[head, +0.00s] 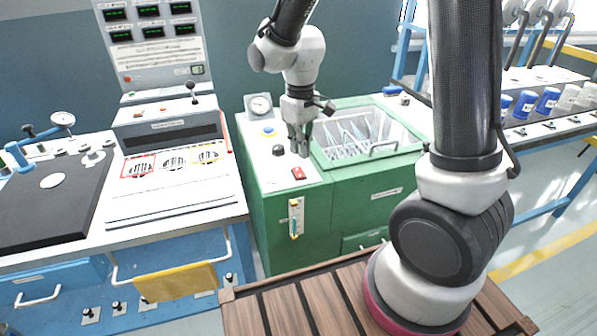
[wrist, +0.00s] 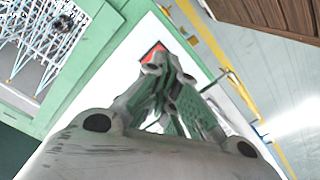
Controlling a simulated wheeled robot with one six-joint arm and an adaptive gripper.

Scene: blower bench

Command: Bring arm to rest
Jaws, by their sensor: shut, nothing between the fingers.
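My gripper (head: 300,146) hangs fingers-down over the white top panel (head: 275,180) of the green blower cabinet (head: 360,200). It is shut and empty. Its tips are just above a red switch (head: 299,173); I cannot tell whether they touch it. In the wrist view my gripper (wrist: 160,72) points at the same red switch (wrist: 153,54), which it partly hides. My arm reaches up and over from its base at the right of the head view.
A wire basket (head: 355,135) sits in the cabinet's open bin, right of my gripper. A black knob (head: 278,151), a blue button (head: 268,131) and a gauge (head: 259,106) stand left of it. A control console (head: 170,130) is further left. A yellow cloth (head: 178,282) hangs on a rail.

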